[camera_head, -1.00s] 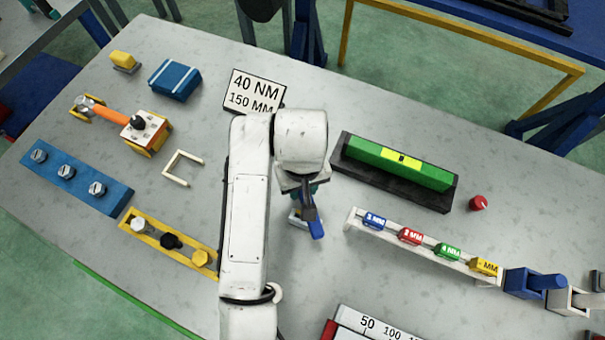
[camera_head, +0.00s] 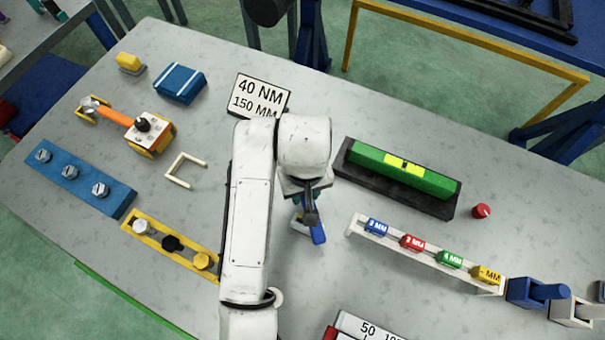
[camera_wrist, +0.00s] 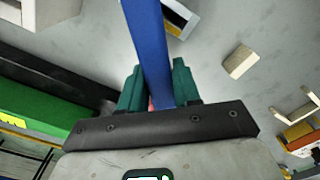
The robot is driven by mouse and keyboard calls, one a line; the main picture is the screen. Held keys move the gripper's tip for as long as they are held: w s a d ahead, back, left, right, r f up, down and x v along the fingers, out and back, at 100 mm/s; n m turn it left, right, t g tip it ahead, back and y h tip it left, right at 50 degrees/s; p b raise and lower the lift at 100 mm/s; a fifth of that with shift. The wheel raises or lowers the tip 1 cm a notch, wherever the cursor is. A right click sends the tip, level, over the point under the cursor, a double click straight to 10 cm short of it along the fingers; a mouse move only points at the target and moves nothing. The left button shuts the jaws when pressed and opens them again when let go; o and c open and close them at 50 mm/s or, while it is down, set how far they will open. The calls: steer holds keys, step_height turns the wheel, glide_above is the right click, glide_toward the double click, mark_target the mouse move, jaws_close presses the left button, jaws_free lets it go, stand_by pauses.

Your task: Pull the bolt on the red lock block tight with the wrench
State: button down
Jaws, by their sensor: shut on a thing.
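My gripper (camera_head: 311,205) is over the middle of the table, partly hidden by my own arm in the head view. In the wrist view, my gripper's green fingers (camera_wrist: 157,85) are shut on a long blue bar (camera_wrist: 148,40). Its blue end also shows below my gripper in the head view (camera_head: 318,234). I cannot tell whether this bar is the wrench's handle. A small bit of red (camera_wrist: 152,103) shows between the fingers. An orange-handled tool (camera_head: 114,113) lies at the left. I cannot make out a red lock block or its bolt.
A green level (camera_head: 385,166) lies in a black tray right of my gripper. A white rail (camera_head: 420,253) carries several coloured blocks. A white U-shaped frame (camera_head: 184,170), a yellow bolt tray (camera_head: 160,240) and a blue bolt strip (camera_head: 88,187) are left. A red knob (camera_head: 481,211) stands far right.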

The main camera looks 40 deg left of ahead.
steer(key=shift+a, duration=0.1)
steer(key=shift+s+a+m, duration=0.4)
steer(key=shift+s+m, duration=0.15)
steer(key=shift+m, duration=0.35)
steer(key=shift+s+a+m+p, duration=0.25)
steer(key=shift+m+p, duration=0.1)
steer(key=shift+m, duration=0.15)
steer(key=shift+s+a+m, duration=0.2)
steer(key=shift+a+m, duration=0.05)
steer(key=shift+m, duration=0.15)
steer(key=shift+s+a+m, duration=0.35)
steer(key=shift+a+m, duration=0.25)
steer(key=shift+m, duration=0.4)
steer(key=shift+w+d+r+n+p, duration=0.1)
steer(key=shift+d+n+p, duration=0.15)
steer(key=shift+p, duration=0.25)
